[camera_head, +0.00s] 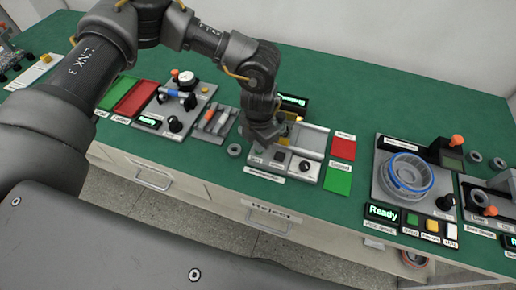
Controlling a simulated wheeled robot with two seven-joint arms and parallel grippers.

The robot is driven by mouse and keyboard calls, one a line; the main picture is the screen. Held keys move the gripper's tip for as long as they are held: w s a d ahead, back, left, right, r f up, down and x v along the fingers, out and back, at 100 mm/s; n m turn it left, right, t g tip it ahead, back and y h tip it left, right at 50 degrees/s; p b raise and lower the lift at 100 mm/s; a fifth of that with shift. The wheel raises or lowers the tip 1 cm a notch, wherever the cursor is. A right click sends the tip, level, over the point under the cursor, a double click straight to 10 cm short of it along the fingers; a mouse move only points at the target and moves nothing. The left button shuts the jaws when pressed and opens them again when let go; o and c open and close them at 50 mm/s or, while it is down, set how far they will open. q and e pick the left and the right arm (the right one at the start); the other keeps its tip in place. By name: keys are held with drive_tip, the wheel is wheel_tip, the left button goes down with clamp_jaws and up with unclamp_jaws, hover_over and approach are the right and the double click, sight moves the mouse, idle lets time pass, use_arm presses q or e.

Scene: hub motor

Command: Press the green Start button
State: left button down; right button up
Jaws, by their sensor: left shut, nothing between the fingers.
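My left arm comes in from the left and reaches over the middle station. My left gripper (262,141) is shut and empty, pointing down at the left end of the station's front control panel (282,166). The gripper covers the spot above a small label there, so I cannot see a green button under it or tell whether the fingers touch one. A dark square button (280,156) and a black knob (305,166) show to its right. A lit green-text display (293,100) stands behind, partly hidden by the arm. My right gripper is not in view.
Right of the panel lie a red pad (343,148) and a green pad (338,179). Farther right is a station with a blue-rimmed ring (407,174), a "Ready" display (382,212) and a green button (410,220). Another station (178,105) stands left on the green table (360,85).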

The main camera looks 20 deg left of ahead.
use_arm(q)
wheel_tip(320, 180, up, 14)
drive_tip(key=p, duration=0.8)
drive_tip(key=shift+p, duration=0.4)
idle(0.4)
